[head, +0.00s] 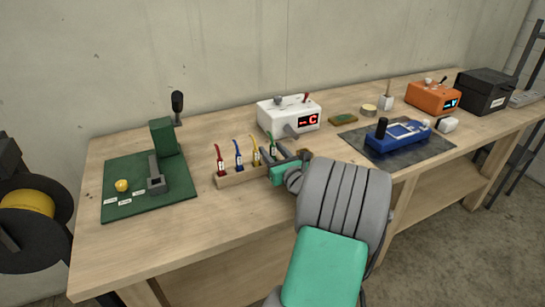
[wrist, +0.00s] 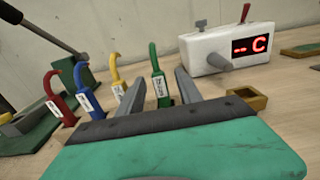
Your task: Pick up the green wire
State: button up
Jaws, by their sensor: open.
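The green wire (wrist: 156,78) stands upright at the right end of a wooden holder, with a white label on it. In the head view the green wire (head: 272,146) shows just behind my gripper. My gripper (head: 272,157) is open and empty, low over the bench in front of the holder. In the wrist view my gripper's two fingers (wrist: 158,90) point toward the green wire, which shows between them. Whether the fingers reach around it, I cannot tell. Much of the holder is hidden by my gripper in the wrist view.
Beside the green wire stand a yellow wire (head: 255,150), a blue wire (head: 238,156) and a red wire (head: 220,160) in the wooden holder (head: 230,180). A white box with a red display (head: 289,115) stands behind. A green press (head: 163,140) is at left.

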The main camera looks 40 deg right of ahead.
jog(key=x, duration=0.3)
jog(key=shift+w+d, duration=0.1)
jog(key=shift+w, duration=0.1)
jog(key=shift+s, duration=0.1)
grip_shut()
